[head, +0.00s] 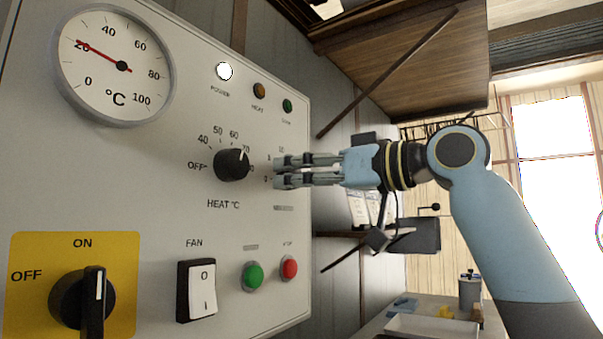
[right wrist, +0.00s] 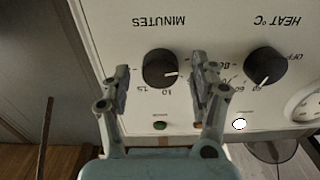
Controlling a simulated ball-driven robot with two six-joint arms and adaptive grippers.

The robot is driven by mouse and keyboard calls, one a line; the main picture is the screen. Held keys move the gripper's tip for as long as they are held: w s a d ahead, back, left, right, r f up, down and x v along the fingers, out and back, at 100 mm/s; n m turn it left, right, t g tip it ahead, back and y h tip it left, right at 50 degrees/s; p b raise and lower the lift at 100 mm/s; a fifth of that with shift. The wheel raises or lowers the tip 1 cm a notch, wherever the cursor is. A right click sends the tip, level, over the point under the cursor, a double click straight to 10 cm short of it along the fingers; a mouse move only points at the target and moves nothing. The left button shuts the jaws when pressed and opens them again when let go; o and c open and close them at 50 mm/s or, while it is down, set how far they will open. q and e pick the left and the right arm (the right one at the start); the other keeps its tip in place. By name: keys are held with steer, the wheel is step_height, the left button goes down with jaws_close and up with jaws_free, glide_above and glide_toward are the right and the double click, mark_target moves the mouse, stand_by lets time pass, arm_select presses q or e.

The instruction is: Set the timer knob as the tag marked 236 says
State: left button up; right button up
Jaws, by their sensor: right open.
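The timer knob (right wrist: 160,68), black and round under the upside-down word MINUTES, shows in the right wrist view. Its white pointer line points to the picture's right, away from the numbers 10 and 15 below it. My right gripper (right wrist: 160,72) is open, with one finger on each side of the knob; I cannot tell whether they touch it. In the head view my right gripper (head: 280,171) hides the timer knob at the panel's right side. Pale sheets (head: 358,208) hang beyond the panel, but I cannot read 236 on any. My left gripper is not in view.
The heat knob (head: 232,165) is just left of the gripper, its pointer near 70. The panel (head: 150,190) also has a gauge (head: 115,67), lamps, a FAN switch (head: 196,291), green and red buttons (head: 288,268) and a black main switch (head: 84,300).

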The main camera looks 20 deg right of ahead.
steer(key=shift+w+a, duration=0.1)
steer(key=shift+c, duration=0.2)
steer(key=c, duration=1.1)
steer(key=shift+m+p, duration=8.9)
steer(key=shift+p, duration=2.25)
